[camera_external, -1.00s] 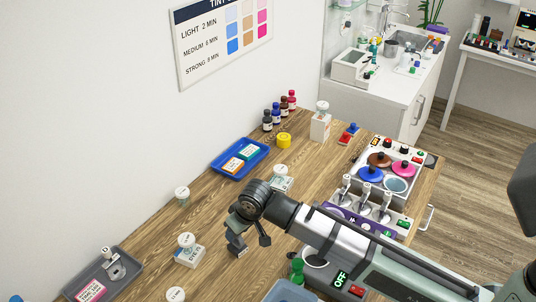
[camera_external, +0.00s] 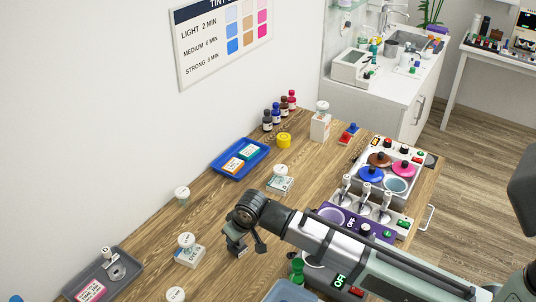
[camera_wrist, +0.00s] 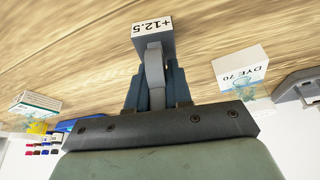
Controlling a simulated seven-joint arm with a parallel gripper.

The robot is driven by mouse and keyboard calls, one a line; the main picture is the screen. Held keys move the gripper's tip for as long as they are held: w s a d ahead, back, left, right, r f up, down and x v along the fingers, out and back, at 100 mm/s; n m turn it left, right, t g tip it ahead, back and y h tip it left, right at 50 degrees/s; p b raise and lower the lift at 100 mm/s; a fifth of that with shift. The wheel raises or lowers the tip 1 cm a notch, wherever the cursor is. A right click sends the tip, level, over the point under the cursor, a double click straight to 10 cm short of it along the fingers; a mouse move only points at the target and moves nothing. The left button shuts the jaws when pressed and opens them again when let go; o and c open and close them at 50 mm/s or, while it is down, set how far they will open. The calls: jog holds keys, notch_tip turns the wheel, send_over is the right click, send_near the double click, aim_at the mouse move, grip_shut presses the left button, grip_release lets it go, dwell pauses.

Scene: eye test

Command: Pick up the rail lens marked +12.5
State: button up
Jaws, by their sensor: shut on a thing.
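The rail lens marked +12.5 (camera_wrist: 153,29) shows in the wrist view as a grey piece with a white label and a grey stem; the label reads upside down. My gripper (camera_wrist: 155,75) is shut on the stem, one dark finger on each side. The label end sticks out beyond the fingertips, over the wooden table. In the external view my gripper (camera_external: 236,246) is over the middle of the table; the lens there is too small to tell from the fingers. I cannot tell whether it is clear of the table.
A box marked DYE 70 (camera_wrist: 243,68) stands to one side; in the external view a dye box (camera_external: 189,257) is left of my gripper. A grey tray (camera_external: 122,284) is at lower left. A blue tray (camera_external: 217,166) lies farther back. Stainer equipment (camera_external: 411,222) stands at right.

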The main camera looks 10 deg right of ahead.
grip_shut()
jog(key=shift+r, duration=0.1)
